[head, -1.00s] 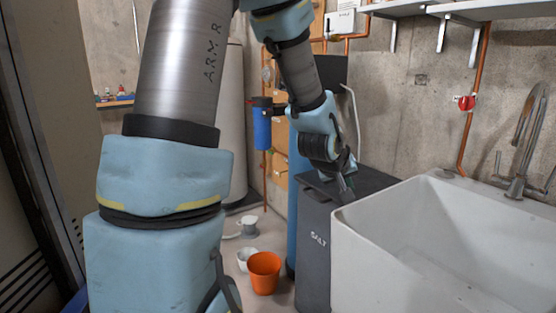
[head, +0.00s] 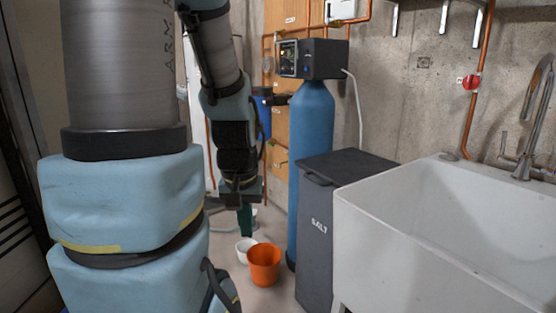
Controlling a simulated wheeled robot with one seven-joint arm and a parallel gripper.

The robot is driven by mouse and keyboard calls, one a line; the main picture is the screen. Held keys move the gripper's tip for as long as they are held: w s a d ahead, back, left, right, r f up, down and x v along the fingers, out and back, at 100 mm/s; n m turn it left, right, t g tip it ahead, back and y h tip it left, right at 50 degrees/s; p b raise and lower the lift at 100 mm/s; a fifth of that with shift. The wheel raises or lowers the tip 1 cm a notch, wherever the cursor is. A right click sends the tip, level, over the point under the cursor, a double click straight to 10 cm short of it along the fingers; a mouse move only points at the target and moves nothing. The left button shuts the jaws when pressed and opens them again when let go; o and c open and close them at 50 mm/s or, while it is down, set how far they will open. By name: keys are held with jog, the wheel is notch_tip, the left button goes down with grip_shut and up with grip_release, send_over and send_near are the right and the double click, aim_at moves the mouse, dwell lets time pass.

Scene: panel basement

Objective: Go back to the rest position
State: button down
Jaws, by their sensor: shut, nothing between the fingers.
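My gripper (head: 245,222) hangs at the end of my arm, pointing down, left of the blue tank. Its dark green fingers look closed together, with nothing held between them. In the picture the fingertips end just above a white bowl (head: 245,250) and an orange bucket (head: 264,265) on the floor. I cannot tell how high above the floor they are.
A dark grey salt bin (head: 318,240) stands in front of a tall blue tank (head: 312,140) with a black control head. A white sink (head: 430,250) with a metal tap (head: 535,115) fills the right. Copper pipes and a red valve (head: 471,82) run along the concrete wall.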

notch_tip(320, 180, down, 4)
jog(key=b, duration=0.3)
notch_tip(320, 180, up, 13)
jog(key=p, duration=1.3)
jog(key=shift+s+r+p, duration=0.2)
jog(key=shift+s+p, duration=0.1)
